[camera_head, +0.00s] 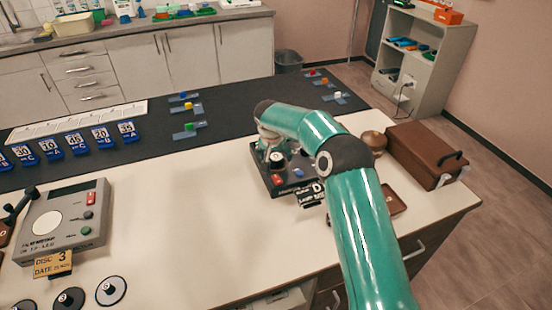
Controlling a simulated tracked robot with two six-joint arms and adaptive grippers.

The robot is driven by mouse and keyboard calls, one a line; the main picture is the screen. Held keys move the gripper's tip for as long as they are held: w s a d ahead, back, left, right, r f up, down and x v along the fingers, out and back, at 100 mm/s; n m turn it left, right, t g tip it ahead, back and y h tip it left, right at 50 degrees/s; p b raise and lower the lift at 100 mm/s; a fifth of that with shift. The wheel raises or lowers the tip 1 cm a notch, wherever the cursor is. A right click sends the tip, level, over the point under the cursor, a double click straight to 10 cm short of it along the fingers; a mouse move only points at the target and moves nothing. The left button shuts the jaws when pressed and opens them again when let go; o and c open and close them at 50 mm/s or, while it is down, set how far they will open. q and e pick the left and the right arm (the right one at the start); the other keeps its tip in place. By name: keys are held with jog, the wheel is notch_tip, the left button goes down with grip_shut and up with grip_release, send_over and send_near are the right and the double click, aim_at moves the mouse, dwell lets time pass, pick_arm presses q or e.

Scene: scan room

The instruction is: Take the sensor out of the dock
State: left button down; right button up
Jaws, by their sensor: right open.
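The dock appears to be a low black box (292,187) on the white table, with a red part and a blue part on its top and a tag marked "D" at its front. A small dark, round-topped piece (277,158) stands at its back left; it may be the sensor, but I cannot tell for sure. My right gripper (268,150) is open over this piece, partly hidden behind its own wrist. I cannot tell whether the fingers touch it. My left gripper is out of view.
A brown case (426,154) and a round brown pot (374,141) stand right of my arm. A grey device (65,222) with a white disc stands at left. Blue number tags (78,143) line the dark mat (230,105). The white table's middle is clear.

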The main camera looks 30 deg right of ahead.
jog(key=shift+x, duration=1.25)
jog(key=c, duration=1.3)
jog(key=shift+r, duration=0.2)
